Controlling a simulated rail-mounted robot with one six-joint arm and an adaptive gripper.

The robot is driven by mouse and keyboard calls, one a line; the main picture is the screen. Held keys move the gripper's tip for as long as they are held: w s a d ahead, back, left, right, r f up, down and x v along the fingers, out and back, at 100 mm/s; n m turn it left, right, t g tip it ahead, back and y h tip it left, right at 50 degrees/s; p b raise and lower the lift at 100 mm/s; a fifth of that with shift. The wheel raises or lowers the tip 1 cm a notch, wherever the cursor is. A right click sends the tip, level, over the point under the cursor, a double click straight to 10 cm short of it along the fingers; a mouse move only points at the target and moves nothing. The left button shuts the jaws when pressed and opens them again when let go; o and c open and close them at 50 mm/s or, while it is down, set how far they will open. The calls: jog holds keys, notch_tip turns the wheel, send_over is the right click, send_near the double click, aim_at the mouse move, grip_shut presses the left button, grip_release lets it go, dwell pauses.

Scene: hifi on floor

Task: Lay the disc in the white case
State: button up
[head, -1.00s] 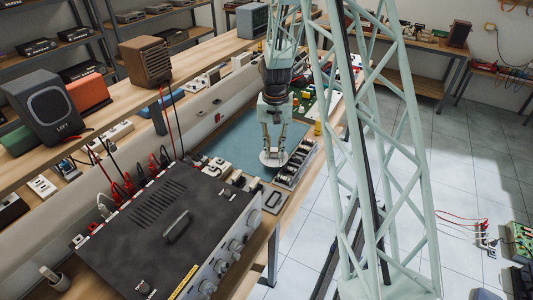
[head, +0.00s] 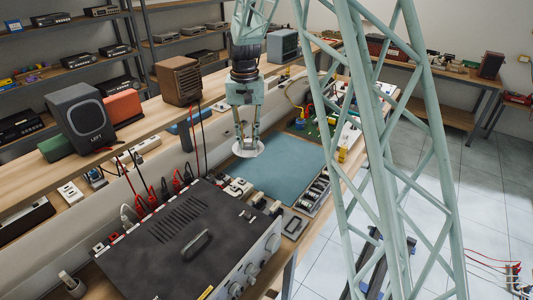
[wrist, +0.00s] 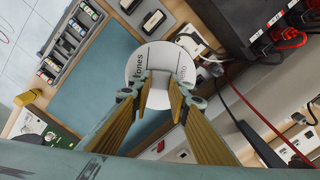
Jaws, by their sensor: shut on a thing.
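The disc (head: 247,152) is round, white and printed with dark lettering. My gripper (head: 245,135) is shut on it and holds it above the bench, over the left edge of the blue mat. In the wrist view the disc (wrist: 150,60) lies beyond the two fingertips (wrist: 161,88), which grip its near part. The disc hides what is right below it.
A large dark amplifier (head: 185,240) with cables stands in front of the mat (head: 290,165). A tray of small parts (head: 313,193) lies along the bench's right edge. A shelf with speakers (head: 80,125) runs along the left. Most of the mat is clear.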

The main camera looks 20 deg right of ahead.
jog(key=a+r, duration=0.2)
jog(key=shift+w+a+r, duration=0.2)
jog(key=shift+a+r, duration=0.1)
jog(key=shift+a, duration=0.05)
jog(key=shift+a, duration=0.1)
